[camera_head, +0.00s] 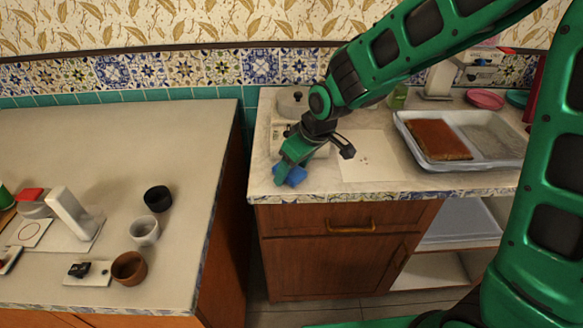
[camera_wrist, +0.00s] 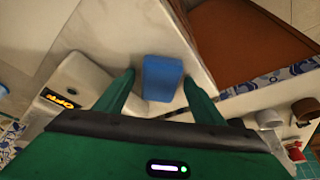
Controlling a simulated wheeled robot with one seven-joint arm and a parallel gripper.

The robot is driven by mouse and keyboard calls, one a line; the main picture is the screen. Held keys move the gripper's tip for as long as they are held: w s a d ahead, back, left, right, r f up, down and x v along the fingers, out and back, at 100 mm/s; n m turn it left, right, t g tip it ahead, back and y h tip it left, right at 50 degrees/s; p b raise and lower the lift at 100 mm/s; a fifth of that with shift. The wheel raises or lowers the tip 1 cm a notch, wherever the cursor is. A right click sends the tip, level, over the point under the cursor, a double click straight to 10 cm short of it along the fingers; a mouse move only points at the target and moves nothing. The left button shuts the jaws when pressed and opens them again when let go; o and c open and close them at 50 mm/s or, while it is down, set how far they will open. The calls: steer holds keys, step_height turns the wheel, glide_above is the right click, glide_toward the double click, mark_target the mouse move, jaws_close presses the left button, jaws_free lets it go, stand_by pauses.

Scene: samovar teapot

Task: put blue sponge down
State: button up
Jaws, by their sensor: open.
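The blue sponge (camera_head: 291,174) lies on the right counter near its left edge, in the head view. In the wrist view the sponge (camera_wrist: 162,78) sits between the two green fingers, with a visible gap on each side. My gripper (camera_wrist: 158,82) is open around the sponge. In the head view my gripper (camera_head: 284,170) reaches down to the counter at the sponge and partly hides it.
A white scale-like device (camera_wrist: 80,84) stands close to one finger. A white sheet (camera_head: 367,156) lies right of the sponge, and a double tray (camera_head: 400,124) holds a brown slab. A floor gap separates this counter from the left counter (camera_head: 130,130), which bears several cups.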

steer(key=v, duration=1.2)
steer(key=s+d+m+h, duration=0.1)
steer(key=s+d+m, duration=0.2)
steer(key=d, duration=0.5)
steer(key=s+d+m+g+h, duration=0.1)
steer(key=s+d+m, duration=0.15)
steer(key=d, duration=0.55)
steer(key=s+d+m+h, duration=0.1)
steer(key=s+d+m, duration=0.15)
steer(key=d, duration=0.55)
steer(key=s+d+f+m+g, duration=0.1)
steer(key=s+d+m, duration=0.2)
steer(key=s, duration=0.5)
steer(key=s+d+f+m+g, duration=0.1)
steer(key=s+d+m, duration=0.3)
steer(key=s+d, duration=0.2)
steer(key=s, duration=0.2)
steer(key=shift+s+d+f, duration=0.15)
steer(key=shift+s+d, duration=0.1)
steer(key=shift+s, duration=0.05)
steer(key=shift+w+f, duration=0.25)
steer(key=shift+w, duration=0.4)
